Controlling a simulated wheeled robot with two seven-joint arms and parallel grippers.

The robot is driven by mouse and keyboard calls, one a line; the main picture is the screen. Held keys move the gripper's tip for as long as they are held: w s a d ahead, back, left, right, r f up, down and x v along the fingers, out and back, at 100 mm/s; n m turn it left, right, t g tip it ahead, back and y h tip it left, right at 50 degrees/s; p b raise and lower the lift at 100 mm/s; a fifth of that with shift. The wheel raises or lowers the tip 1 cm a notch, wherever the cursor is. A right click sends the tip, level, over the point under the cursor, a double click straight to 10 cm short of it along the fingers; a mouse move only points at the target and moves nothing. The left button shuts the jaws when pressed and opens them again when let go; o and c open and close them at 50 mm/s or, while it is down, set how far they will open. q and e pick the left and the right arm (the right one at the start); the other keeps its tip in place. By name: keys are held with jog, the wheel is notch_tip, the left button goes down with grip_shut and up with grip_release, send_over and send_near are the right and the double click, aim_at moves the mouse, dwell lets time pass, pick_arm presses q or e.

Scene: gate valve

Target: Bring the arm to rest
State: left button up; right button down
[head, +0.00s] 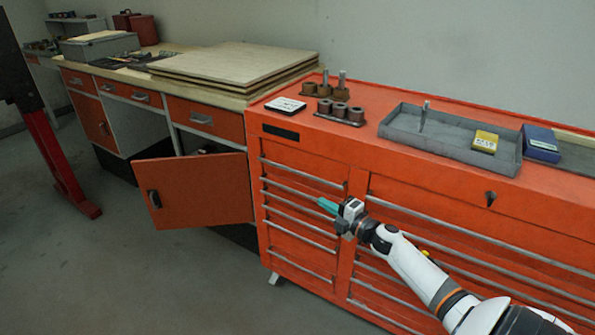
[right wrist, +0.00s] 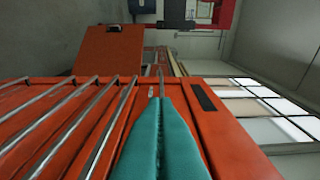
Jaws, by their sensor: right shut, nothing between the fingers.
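My right gripper (head: 327,205) reaches in from the lower right in the head view, in front of the orange tool cabinet's drawers (head: 300,215). Its teal fingers are shut with nothing between them. In the right wrist view the closed fingers (right wrist: 161,105) point past the cabinet front toward the open orange door (right wrist: 108,48). The gripper appears apart from the drawer handles, though the exact gap is hard to tell. My left gripper is not in view. No gate valve is visible.
An open orange cupboard door (head: 195,190) stands out from the workbench left of the gripper. A grey tray (head: 450,143) and metal parts (head: 340,112) sit on the cabinet top. The floor (head: 150,285) at lower left is clear.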

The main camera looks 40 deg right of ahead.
jog(key=s+a+f+m+g+h+p, duration=0.1)
jog(key=s+a+f+m+g, duration=0.4)
jog(key=f, duration=0.6)
jog(key=s+f+m+g+h+p, duration=0.1)
jog(key=s+f+m, duration=0.2)
jog(key=s+f, duration=0.55)
jog(key=s+a+f+m+g+h+p, duration=0.1)
jog(key=s+a+f+m+g+h, duration=0.2)
jog(key=f, duration=0.9)
jog(key=s+a+f+m+g+y, duration=0.1)
jog(key=s+a+f, duration=0.3)
jog(key=s, duration=0.6)
jog(key=s+a+f+m+g+y+p, duration=0.1)
jog(key=s+a+f+m+g, duration=0.2)
jog(key=s+a, duration=0.5)
jog(key=s+a+f+m+g+y+p, duration=0.1)
jog(key=s+a+f+g, duration=0.3)
jog(key=s, duration=0.7)
notch_tip(320, 180, down, 2)
jog(key=shift+s+a+f+m, duration=0.1)
jog(key=shift+s+a+m, duration=0.25)
jog(key=shift+a, duration=0.75)
